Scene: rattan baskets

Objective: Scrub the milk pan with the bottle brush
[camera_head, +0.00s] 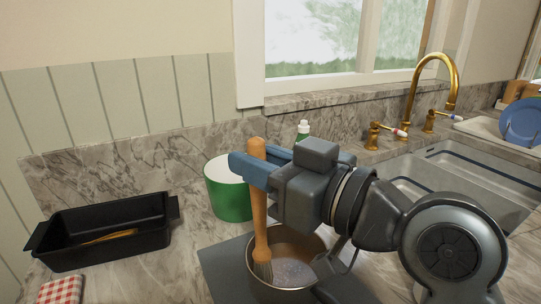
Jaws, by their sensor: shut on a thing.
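My gripper (254,166) is shut on the wooden handle of the bottle brush (259,215), near its upper end. Whether the bristles touch the pan's inside I cannot tell. The milk pan (322,240) is a round metal pan with a speckled-looking inside, standing on a dark grey mat or board. My arm hides the pan's right side.
A green and white pot (229,194) stands just behind the brush, with a white-capped bottle (303,129) beyond it. A black loaf tin (106,231) holding a wooden-looking item is at left, near a red checked cloth (60,291). A sink (468,183) with a brass tap (436,85) lies right.

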